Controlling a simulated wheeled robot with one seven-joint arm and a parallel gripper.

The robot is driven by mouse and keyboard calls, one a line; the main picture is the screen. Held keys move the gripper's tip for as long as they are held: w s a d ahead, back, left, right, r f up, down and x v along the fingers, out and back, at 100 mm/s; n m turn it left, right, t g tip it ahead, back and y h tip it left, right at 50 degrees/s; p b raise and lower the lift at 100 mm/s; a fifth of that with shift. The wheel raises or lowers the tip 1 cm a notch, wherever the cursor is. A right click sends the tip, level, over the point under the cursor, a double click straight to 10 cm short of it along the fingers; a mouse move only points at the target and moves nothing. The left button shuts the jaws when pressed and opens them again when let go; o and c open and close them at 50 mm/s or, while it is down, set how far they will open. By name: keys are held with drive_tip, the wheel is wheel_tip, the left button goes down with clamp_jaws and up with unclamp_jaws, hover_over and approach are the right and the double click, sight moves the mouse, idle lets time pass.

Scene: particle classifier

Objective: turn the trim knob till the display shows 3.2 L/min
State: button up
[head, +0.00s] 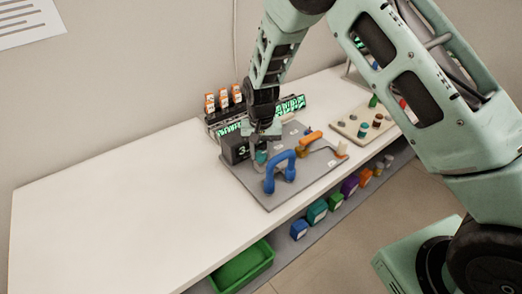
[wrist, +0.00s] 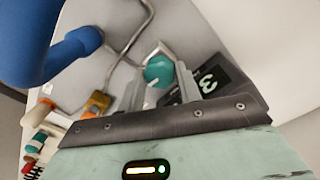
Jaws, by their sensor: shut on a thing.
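My gripper (head: 262,148) reaches down onto the grey panel (head: 268,200). In the wrist view my gripper (wrist: 160,78) has one finger on each side of the round teal trim knob (wrist: 158,71) and is shut on it. The knob has a pale pointer mark. In the head view the knob (head: 261,157) shows just below my fingers. The dark display (head: 236,148) stands left of the knob and shows a 3; the digits after it are hidden by my gripper. In the wrist view the display (wrist: 212,84) also shows only a rotated 3.
A blue arched handle (head: 280,172) rises close in front of the knob, large in the wrist view (wrist: 60,52). An orange lever (head: 311,138) and bent metal pipe lie to the right. Orange-capped bottles (head: 223,98) stand behind. The white table's left side is clear.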

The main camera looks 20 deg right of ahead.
sight(261, 153)
idle(0.5)
drive_tip(key=o, duration=1)
wheel_tip(261, 153, up, 18)
drive_tip(key=b, duration=0.2)
drive_tip(key=shift+f, duration=0.25)
drive_tip(key=s+a+r+n+y, duration=0.1)
drive_tip(key=s+a+n, duration=0.25)
drive_tip(key=s, duration=0.45)
drive_tip(key=s+a+r+n, duration=0.15)
drive_tip(key=s+a, duration=0.25)
drive_tip(key=s, duration=0.4)
drive_tip(key=s+f+n, duration=0.1)
drive_tip(key=s+n, duration=0.2)
drive_tip(key=s, duration=0.6)
drive_tip(key=s+d+f+n, duration=0.1)
drive_tip(key=s+n, duration=0.2)
drive_tip(key=s, duration=0.5)
drive_tip(key=shift+s+d+f, duration=0.15)
drive_tip(key=shift+s+f, duration=0.15)
drive_tip(key=shift+s, duration=0.05)
